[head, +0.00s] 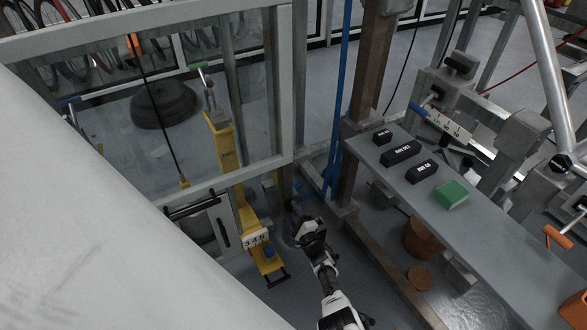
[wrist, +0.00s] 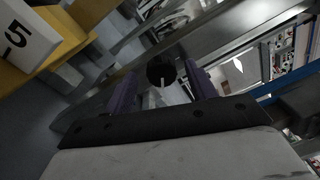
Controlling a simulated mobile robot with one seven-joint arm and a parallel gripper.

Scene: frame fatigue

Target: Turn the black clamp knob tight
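A round black knob (wrist: 160,69) with a pale pin shows in the wrist view, ahead of my gripper against a grey metal bar. My gripper (wrist: 162,82) has its two purple fingers apart, one on each side of the knob in the picture. A narrow gap seems to show on both sides, and I cannot tell how deep the knob sits between the fingers. In the head view my gripper (head: 296,208) is low beside the upright post, right of the yellow stand. The knob is hidden there behind my gripper and wrist.
A yellow stand (head: 240,205) with a number plate (head: 255,238) is close on the left. A grey shelf (head: 490,235) holds black blocks (head: 402,153) and a green block (head: 451,195) on the right. A brown post (head: 368,80) and blue strips (head: 336,140) rise behind my gripper.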

